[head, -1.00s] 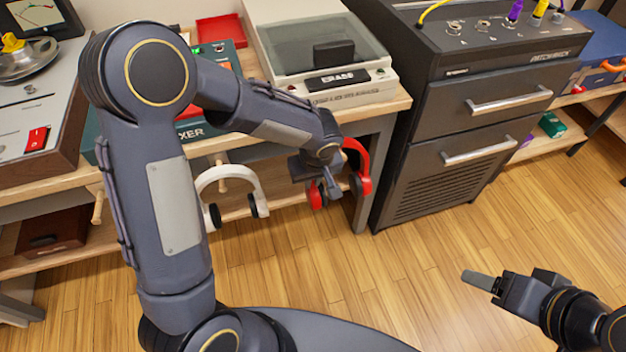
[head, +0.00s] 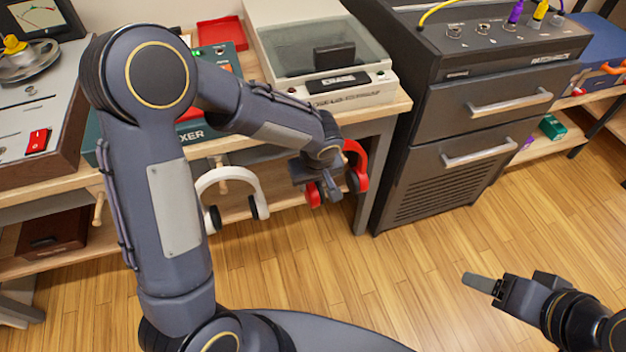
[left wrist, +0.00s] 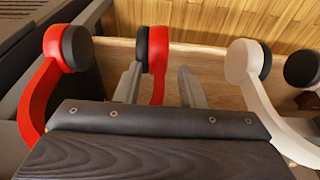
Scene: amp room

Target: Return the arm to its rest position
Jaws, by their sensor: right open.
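My left gripper (head: 327,190) is in front of the workbench edge, right by the red headphones (head: 357,165), and covers part of them. In the left wrist view its two fingers (left wrist: 159,75) are spread apart. One red and black ear cup (left wrist: 155,48) shows between or just beyond the fingertips; whether they touch it I cannot tell. The other red cup (left wrist: 62,47) is to the left. My left arm is bent across the left half of the head view. My right gripper (head: 482,283) is open and empty above the floor at the lower right.
White headphones (head: 228,178) hang to the left of the red ones. The workbench (head: 385,108) carries an eraser unit (head: 330,65) and a mixer. A dark drawer cabinet (head: 480,120) stands to the right. The wooden floor (head: 420,260) between my arms is clear.

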